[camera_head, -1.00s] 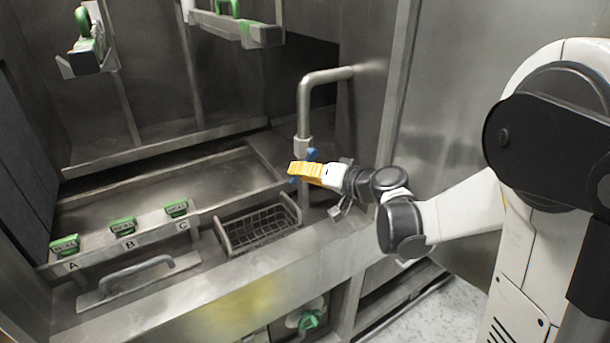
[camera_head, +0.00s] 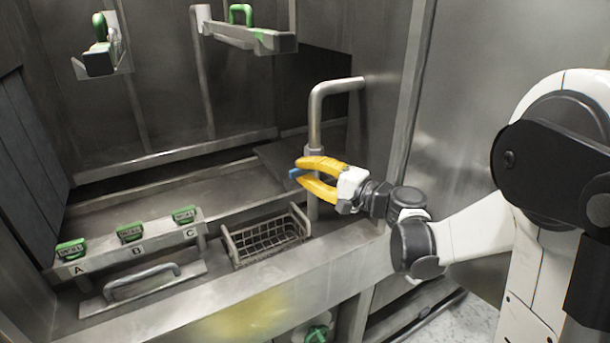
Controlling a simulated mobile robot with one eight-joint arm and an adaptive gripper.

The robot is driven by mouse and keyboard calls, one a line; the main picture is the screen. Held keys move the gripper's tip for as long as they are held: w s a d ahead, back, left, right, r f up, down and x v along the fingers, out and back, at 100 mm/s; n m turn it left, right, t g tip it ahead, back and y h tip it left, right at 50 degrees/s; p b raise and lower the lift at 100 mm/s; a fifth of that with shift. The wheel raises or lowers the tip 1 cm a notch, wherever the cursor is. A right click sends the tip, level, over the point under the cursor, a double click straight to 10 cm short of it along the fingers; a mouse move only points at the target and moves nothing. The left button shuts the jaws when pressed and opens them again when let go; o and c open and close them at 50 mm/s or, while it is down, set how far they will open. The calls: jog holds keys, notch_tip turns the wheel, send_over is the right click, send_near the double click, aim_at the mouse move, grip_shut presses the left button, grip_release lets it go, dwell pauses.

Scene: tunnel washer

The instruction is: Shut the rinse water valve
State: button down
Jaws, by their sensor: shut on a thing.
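A bent metal pipe (camera_head: 316,106) comes out of the wall and runs down at the right end of the trough. A small blue valve handle (camera_head: 294,173) shows at the pipe. My gripper (camera_head: 299,171) has two yellow fingers, one above the other, reaching in from the right across the pipe. They are closed on the blue handle, whose end sticks out at the left of the fingertips. The fingers hide the rest of the handle and the valve body. No label for the valve can be read.
A wire basket (camera_head: 268,240) sits left of the pipe. Green tagged blocks marked A, B and C (camera_head: 130,233) stand on a rail further left, behind a metal handle (camera_head: 142,281). A green-handled fitting (camera_head: 318,333) shows below the front ledge (camera_head: 240,303).

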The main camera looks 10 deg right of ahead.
jog(key=shift+r+y, duration=0.2)
jog(key=shift+y, duration=0.1)
jog(key=c, duration=1.3)
grip_release()
jog(key=shift+a, duration=0.1)
jog(key=v, duration=1.2)
